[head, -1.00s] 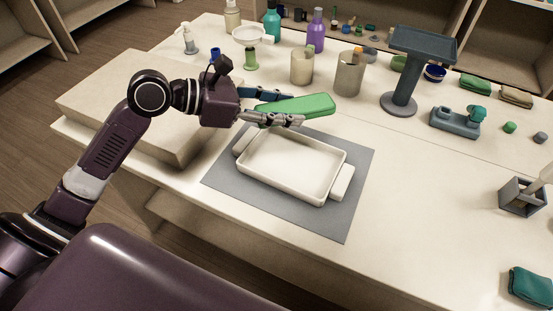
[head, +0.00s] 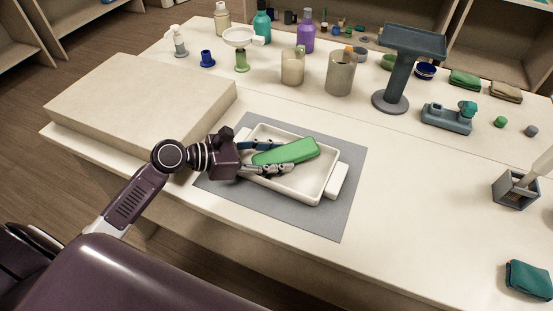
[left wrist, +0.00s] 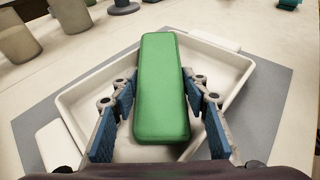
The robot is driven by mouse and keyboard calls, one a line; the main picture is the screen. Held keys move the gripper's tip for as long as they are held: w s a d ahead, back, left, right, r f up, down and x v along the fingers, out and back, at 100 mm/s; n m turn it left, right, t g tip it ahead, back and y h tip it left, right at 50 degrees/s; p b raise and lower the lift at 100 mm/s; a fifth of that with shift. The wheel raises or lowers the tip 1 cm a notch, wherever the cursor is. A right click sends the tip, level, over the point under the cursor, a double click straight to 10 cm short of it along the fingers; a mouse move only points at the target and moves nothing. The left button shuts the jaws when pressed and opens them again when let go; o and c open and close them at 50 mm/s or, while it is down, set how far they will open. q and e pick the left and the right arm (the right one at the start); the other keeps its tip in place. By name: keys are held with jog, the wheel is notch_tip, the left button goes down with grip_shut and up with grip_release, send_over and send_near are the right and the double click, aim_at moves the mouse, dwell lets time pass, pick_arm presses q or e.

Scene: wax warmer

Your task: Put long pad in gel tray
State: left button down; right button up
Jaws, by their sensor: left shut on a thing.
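The long pad (head: 287,151) is a green rounded block. It lies between the fingers of my left gripper (head: 264,157), which is shut on it. The gel tray (head: 311,190) is a white rectangular tray with side handles on a grey mat. The pad is over the inside of the tray; I cannot tell whether it touches the floor. In the left wrist view the pad (left wrist: 160,85) runs away from me between the blue finger pads, with the tray rim (left wrist: 75,123) around it. My right gripper is not in view.
The grey mat (head: 333,222) lies under the tray. A thick beige slab (head: 140,95) is at the left. Beige cups (head: 340,73), bottles and a dark stand (head: 400,75) stand behind. The table's right front is mostly clear.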

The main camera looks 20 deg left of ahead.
pick_arm(q)
jog(key=shift+s+f, duration=0.3)
jog(key=shift+f, duration=0.55)
jog(key=c, duration=1.3)
grip_release()
jog(key=shift+o, duration=0.8)
jog(key=shift+w, duration=0.15)
jog(key=shift+r, duration=0.15)
jog(key=v, duration=0.6)
jog(key=b+v, duration=0.1)
jog(key=v, duration=0.5)
jog(key=shift+w+a+r, duration=0.1)
jog(key=shift+w+r, duration=0.05)
jog(key=shift+r, duration=0.1)
